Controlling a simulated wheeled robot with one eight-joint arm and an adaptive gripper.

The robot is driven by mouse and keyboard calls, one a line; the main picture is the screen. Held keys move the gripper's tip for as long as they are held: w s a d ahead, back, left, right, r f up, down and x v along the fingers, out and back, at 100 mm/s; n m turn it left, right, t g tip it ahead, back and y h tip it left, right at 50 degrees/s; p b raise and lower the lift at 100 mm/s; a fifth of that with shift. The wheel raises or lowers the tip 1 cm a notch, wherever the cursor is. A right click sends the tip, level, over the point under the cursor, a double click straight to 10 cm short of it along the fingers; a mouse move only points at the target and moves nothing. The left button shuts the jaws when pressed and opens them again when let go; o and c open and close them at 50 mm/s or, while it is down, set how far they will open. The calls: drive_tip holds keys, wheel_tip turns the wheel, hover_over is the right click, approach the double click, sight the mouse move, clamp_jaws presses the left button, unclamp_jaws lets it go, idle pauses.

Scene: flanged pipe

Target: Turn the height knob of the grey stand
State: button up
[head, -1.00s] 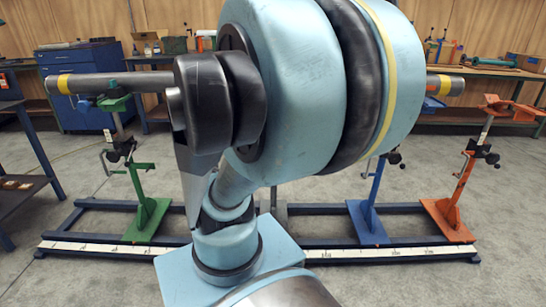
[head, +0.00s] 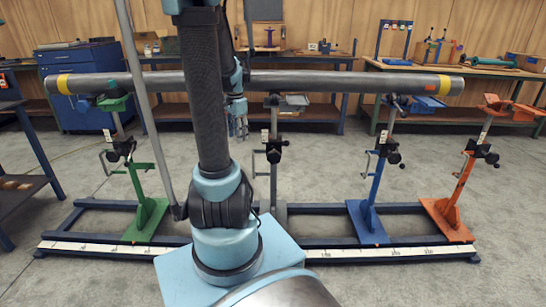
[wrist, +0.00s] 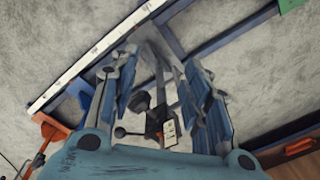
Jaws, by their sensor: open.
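The grey stand (head: 274,185) is upright on the floor rail, behind and right of my arm in the head view. A black clamp with knobs (head: 274,150) sits midway up its post, with a thin crank handle on its left. I cannot tell for sure which part is the height knob. My gripper (head: 238,128) is open, pointing down in front of the pipe, left of the grey post and above the clamp. In the wrist view black knobs (wrist: 140,103) show between the spread blue fingers (wrist: 160,65), apart from them. The fingers hide part of the stand.
A long grey pipe (head: 330,81) with yellow bands runs across above the stands. A green stand (head: 148,205) is on the left, a blue stand (head: 370,205) and an orange stand (head: 455,200) on the right. Workbenches line the back wall. Open floor shows between the stands.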

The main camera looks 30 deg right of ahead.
drive_tip(key=w+d+f+m, duration=0.1)
drive_tip(key=d+f+m, duration=0.1)
drive_tip(key=d, duration=0.3)
drive_tip(key=w+d+f+m, duration=0.2)
drive_tip(key=d+f+m, duration=0.1)
drive_tip(key=d, duration=0.3)
drive_tip(key=m, duration=0.3)
hover_over(274, 151)
drive_tip(key=shift+g, duration=0.3)
wheel_tip(274, 151, down, 5)
drive_tip(key=shift+r, duration=0.15)
drive_tip(key=shift+f, duration=3.75)
clamp_jaws()
